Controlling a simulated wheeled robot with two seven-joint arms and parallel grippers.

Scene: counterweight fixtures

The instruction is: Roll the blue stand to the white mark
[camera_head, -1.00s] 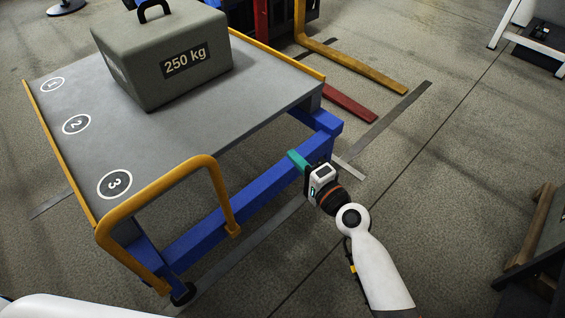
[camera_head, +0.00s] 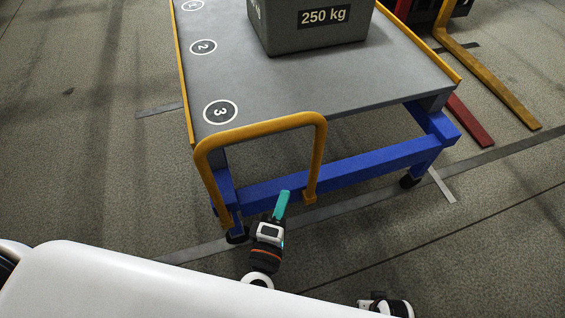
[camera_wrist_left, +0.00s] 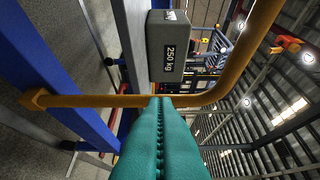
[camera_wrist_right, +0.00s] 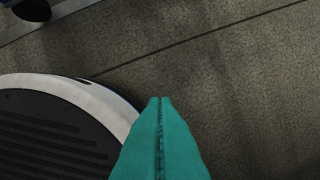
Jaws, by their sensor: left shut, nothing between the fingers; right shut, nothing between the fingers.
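The blue stand (camera_head: 350,170) has a grey top, blue frame and black casters, with a yellow handle loop (camera_head: 262,123) on its near side. A grey 250 kg block (camera_head: 325,35) rests on top. A short pale mark (camera_head: 443,186) lies on the floor just right of the right near caster (camera_head: 410,181). My left gripper (camera_head: 284,192) is shut and empty, its teal fingers inside the loop's outline, before the blue lower beam. In the left wrist view, the yellow bar (camera_wrist_left: 90,101) passes at the fingertips; I cannot tell whether they touch. My right gripper (camera_wrist_right: 160,100) is shut and empty above the floor.
A long grey floor strip (camera_head: 500,153) runs beneath the stand's near side. Yellow (camera_head: 490,80) and red (camera_head: 470,122) fork bars lie to the right.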

